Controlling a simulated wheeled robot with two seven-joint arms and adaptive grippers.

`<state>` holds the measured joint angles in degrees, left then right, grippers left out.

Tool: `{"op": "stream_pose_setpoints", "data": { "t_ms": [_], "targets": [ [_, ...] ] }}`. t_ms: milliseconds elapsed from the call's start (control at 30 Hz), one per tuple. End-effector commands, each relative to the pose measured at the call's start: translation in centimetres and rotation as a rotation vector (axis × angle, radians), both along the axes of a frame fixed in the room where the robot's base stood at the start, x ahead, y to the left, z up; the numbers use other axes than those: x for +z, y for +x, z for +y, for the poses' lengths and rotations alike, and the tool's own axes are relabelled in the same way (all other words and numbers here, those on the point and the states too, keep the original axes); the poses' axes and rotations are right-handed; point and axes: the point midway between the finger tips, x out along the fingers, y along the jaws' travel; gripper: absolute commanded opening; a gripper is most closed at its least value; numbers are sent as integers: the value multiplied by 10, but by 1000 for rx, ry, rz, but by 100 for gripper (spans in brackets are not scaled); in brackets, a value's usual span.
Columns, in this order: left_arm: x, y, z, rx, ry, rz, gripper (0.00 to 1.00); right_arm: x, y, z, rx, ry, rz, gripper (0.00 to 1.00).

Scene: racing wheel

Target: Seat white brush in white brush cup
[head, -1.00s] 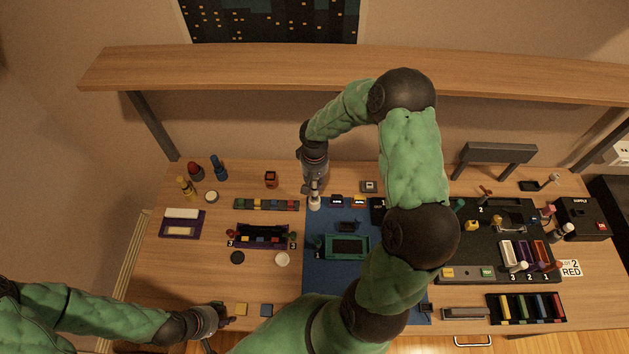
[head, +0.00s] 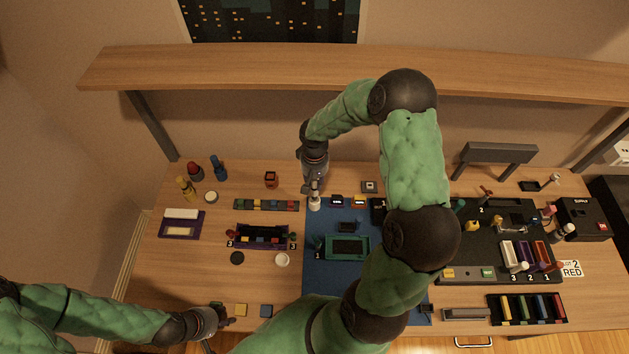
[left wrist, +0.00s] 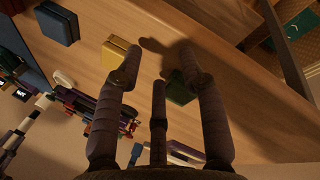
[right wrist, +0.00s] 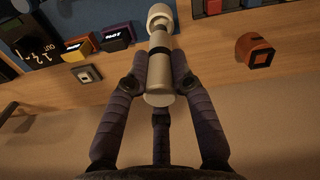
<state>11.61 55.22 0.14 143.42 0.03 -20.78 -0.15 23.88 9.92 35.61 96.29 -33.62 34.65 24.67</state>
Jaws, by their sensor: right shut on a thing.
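My right gripper (head: 314,186) is shut on the white brush (right wrist: 160,75), a pale cylinder with a dark band and a rounded white end. In the head view the brush (head: 314,204) hangs below the gripper at the blue mat's back left corner; I cannot tell whether it touches the surface. A small round white-rimmed holder (head: 211,196), which looks like the white brush cup, stands to the left by the coloured brushes. It is apart from the brush. My left gripper (left wrist: 160,52) is open and empty near the table's front edge, by a yellow block (left wrist: 118,62).
Red (head: 195,171), blue (head: 219,167) and yellow (head: 186,187) brushes stand at the back left. An orange-brown box (head: 271,179) sits between the holder and my right gripper. A strip of coloured blocks (head: 266,205) lies in front of it. A shelf (head: 250,70) overhangs the back.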

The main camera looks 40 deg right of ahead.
Motion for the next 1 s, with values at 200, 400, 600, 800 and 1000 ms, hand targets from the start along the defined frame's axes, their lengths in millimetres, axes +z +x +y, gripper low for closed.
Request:
{"op": "stream_pose_setpoints", "data": {
  "t_ms": [200, 400, 600, 800, 1000],
  "targets": [
    [-3, 0, 0, 0, 0, 0, 40, -1, 0, 0, 4, 1, -1, 0],
    [-3, 0, 0, 0, 0, 0, 40, 0, 0, 0, 5, 1, -1, 0],
    [-5, 0, 0, 0, 0, 0, 40, -2, 0, 0, 5, 1, -1, 0],
    [-9, 0, 0, 1, 0, 0, 40, -6, 0, 0, 5, 1, -1, 0],
    [-14, 0, -1, -1, 0, 2, 40, -11, 0, 0, 5, 1, -1, 0]
  ]
}}
